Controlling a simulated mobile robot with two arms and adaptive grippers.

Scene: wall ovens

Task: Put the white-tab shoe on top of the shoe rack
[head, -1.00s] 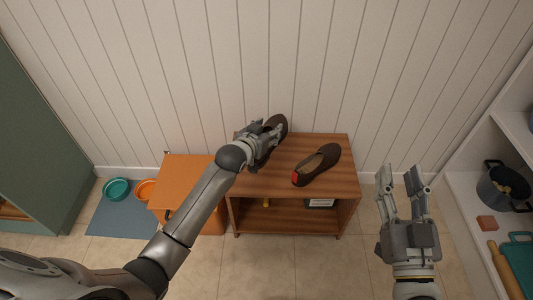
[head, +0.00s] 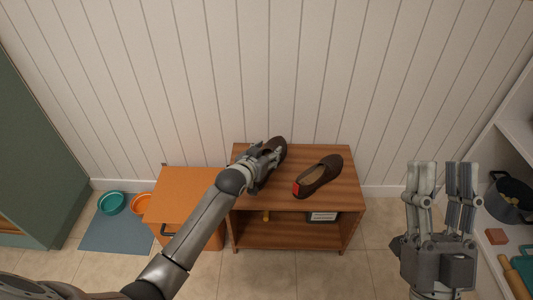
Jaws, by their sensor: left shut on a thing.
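A low wooden shoe rack (head: 300,204) stands against the white panelled wall. A dark brown shoe with a red tab (head: 318,177) lies on the right part of its top. A second dark brown shoe (head: 278,145) is at the left part of the top, in my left gripper (head: 268,160). The gripper is shut on this shoe and hides much of it, including any tab. I cannot tell whether its sole touches the rack top. My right gripper (head: 441,168) is open and empty, right of the rack.
An orange box (head: 183,192) stands left of the rack. Teal (head: 111,202) and orange bowls (head: 141,203) sit on a blue mat (head: 108,232). A white shelf unit with a dark pot (head: 509,195) is at the right. The lower rack shelf holds small items.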

